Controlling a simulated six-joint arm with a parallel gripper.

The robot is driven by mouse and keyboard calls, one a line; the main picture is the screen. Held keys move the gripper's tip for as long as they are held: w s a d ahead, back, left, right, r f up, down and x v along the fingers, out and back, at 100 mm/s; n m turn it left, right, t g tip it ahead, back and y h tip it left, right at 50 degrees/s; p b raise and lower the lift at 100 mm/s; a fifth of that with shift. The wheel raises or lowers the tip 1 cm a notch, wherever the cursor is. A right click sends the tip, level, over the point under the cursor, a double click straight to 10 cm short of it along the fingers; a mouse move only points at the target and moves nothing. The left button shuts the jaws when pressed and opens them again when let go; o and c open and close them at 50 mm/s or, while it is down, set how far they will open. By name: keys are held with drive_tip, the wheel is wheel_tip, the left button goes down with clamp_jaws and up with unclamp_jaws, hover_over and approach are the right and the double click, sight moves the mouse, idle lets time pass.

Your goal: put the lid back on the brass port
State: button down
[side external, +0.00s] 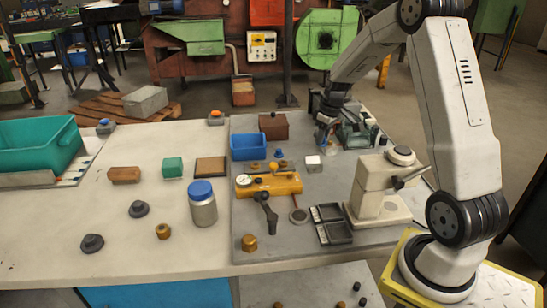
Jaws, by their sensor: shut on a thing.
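My gripper (324,143) is low over the back right of the grey work mat, beside a green vise-like device. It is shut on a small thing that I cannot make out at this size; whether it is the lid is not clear. A yellow-brass block with a round gauge (271,184) lies mid-mat, to the left and front of my gripper. A brass fitting (249,242) stands at the mat's front left. I cannot tell for certain which of these is the brass port.
The green device (356,134) is close to my gripper's right. A blue bin (248,147) and a brown box (273,126) stand left of it. A beige press (376,187) and black tray (330,224) are in front. A blue-capped jar (203,205) stands left of the mat.

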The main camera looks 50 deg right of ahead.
drive_tip(key=shift+w, duration=0.15)
hover_over(283, 162)
wheel_tip(283, 162, down, 3)
idle(0.6)
drive_tip(key=shift+f, duration=0.2)
drive_tip(key=shift+f, duration=2.95)
drive_tip(key=shift+f, duration=0.25)
idle(0.4)
unclamp_jaws()
drive_tip(key=shift+r, duration=0.25)
